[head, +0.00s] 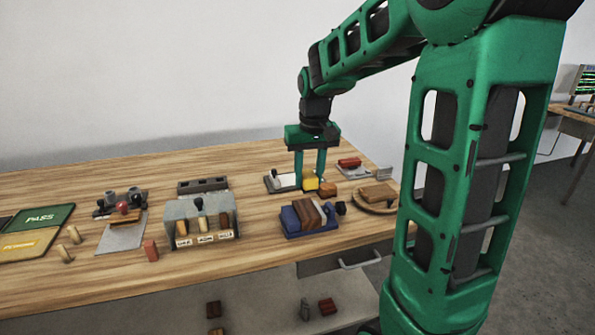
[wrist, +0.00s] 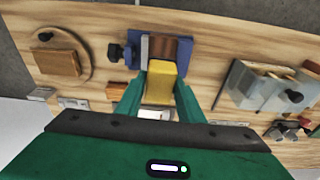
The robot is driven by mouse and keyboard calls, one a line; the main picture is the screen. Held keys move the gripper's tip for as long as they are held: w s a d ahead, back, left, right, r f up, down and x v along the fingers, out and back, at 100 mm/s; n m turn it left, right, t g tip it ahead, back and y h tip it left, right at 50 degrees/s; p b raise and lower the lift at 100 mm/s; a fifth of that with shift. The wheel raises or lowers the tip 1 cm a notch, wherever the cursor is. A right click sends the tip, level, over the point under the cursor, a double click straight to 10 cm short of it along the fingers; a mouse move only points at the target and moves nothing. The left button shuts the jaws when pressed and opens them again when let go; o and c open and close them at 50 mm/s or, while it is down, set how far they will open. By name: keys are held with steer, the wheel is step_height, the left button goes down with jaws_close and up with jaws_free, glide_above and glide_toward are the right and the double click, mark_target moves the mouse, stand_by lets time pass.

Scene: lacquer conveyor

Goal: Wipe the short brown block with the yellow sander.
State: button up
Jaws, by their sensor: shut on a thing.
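My gripper (head: 310,178) points down over the back right of the workbench. It is shut on the yellow sander (wrist: 161,71), whose yellow end shows between the fingers in the wrist view. In the head view the sander (head: 311,184) is a small yellow patch at the fingertips. A blue vise (head: 291,229) stands in front of it, holding brown blocks (head: 307,213); in the wrist view the brown surface (wrist: 172,48) lies just beyond the sander. Another brown block (head: 378,192) lies on a round wooden board (head: 391,208) to the right. I cannot tell which is the short one.
An orange block (head: 328,189) sits just right of the sander, and a white-topped plate (head: 281,183) just left. A red block (head: 349,162) lies behind. A grey rack (head: 174,210) with labelled slots stands left of the vise. Bare wood lies between rack and vise.

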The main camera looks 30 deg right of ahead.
steer(key=shift+w, duration=0.25)
stand_by(0.3)
